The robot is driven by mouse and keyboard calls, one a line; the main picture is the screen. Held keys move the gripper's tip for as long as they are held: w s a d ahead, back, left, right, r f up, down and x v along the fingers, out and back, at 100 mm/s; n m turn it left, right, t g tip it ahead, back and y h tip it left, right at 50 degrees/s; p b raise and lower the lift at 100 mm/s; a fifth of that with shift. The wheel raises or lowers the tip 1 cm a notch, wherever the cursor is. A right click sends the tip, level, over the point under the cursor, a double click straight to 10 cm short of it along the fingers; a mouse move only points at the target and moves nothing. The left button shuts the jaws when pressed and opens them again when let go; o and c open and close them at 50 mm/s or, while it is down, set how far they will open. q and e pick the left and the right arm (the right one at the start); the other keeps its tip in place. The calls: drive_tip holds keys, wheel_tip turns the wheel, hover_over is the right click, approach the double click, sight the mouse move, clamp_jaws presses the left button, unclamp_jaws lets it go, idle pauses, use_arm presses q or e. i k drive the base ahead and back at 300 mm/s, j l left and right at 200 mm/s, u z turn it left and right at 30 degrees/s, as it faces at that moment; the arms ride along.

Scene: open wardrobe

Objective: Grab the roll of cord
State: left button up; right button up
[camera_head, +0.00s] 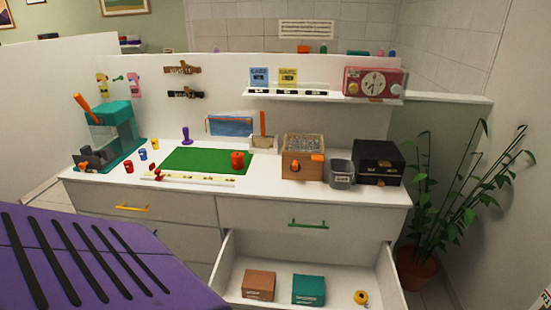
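I cannot tell for certain which thing is the roll of cord. A small round yellow roll-like thing (361,297) with a dark centre lies at the right in the open lower drawer (392,280). A short red-orange cylinder (237,160), which could also be a roll, stands on the green mat (190,161) on the white counter. Neither of my grippers is in view, and nothing is seen touching either thing.
The drawer also holds a brown box (259,284) and a teal box (308,290). A wooden box (303,157), a grey bin (342,174) and a black box (378,163) stand on the counter's right. A potted plant (418,270) stands right of the drawer.

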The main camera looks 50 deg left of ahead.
sight(238, 162)
drive_tip(key=j+z, duration=0.3)
drive_tip(key=j, duration=0.2)
drive_tip(key=k+j+z, duration=0.15)
drive_tip(key=j+z, duration=0.15)
drive_tip(key=j, duration=0.2)
drive_tip(key=k+j, duration=0.1)
drive_tip(key=j, duration=0.25)
drive_tip(key=k+j+z, duration=0.1)
drive_tip(key=j, duration=0.25)
drive_tip(key=k+j, duration=0.1)
drive_tip(key=j, duration=0.3)
drive_tip(key=k+j+z, duration=0.1)
drive_tip(key=j, duration=0.25)
drive_tip(key=k+j, duration=0.15)
drive_tip(key=j, duration=0.2)
drive_tip(key=k+j+z, duration=0.15)
drive_tip(key=j, duration=0.2)
